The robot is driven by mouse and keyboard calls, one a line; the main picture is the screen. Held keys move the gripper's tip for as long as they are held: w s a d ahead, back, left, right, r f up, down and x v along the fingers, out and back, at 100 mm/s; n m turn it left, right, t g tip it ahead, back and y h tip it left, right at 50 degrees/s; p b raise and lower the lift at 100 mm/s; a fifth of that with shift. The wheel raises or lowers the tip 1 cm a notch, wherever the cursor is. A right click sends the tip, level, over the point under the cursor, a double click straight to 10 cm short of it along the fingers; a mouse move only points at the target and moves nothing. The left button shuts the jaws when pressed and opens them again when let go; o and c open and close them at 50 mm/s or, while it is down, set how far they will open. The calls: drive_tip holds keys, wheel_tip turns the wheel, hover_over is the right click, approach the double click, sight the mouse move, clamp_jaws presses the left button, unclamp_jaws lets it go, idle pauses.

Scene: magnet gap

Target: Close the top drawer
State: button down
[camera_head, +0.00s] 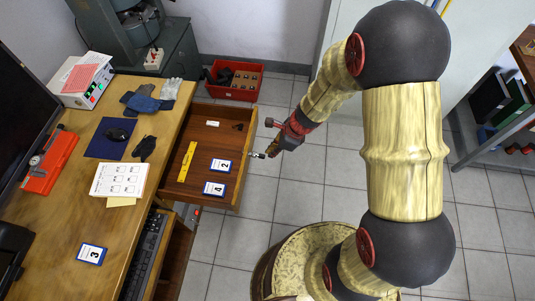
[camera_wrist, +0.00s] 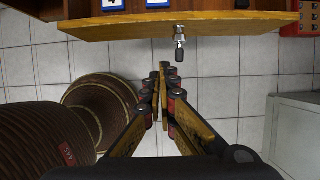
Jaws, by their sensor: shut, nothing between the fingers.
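The top drawer (camera_head: 183,188) is pulled out from the right side of the wooden desk in the head view. Inside it lie a yellow ruler (camera_head: 187,161), two number cards (camera_head: 220,165) and small items. In the wrist view the drawer's front edge (camera_wrist: 190,22) runs across the top, with a metal knob (camera_wrist: 180,45) sticking out from it. My gripper (camera_head: 272,151) is just outside the drawer front, beside the knob. In the wrist view my gripper's fingertips (camera_wrist: 163,68) are together with nothing between them, a little below and left of the knob.
A red crate (camera_head: 234,80) stands on the floor behind the drawer. The desk top (camera_head: 135,215) holds papers, gloves, a mouse mat and a number card. A lower compartment (camera_head: 175,255) stands open under the desk. Tiled floor right of the drawer is clear.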

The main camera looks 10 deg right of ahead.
drive_tip(key=w+a+f+b, duration=0.2)
drive_tip(key=a+f+b, duration=0.2)
drive_tip(key=a+f, duration=0.2)
drive_tip(key=shift+x, duration=1)
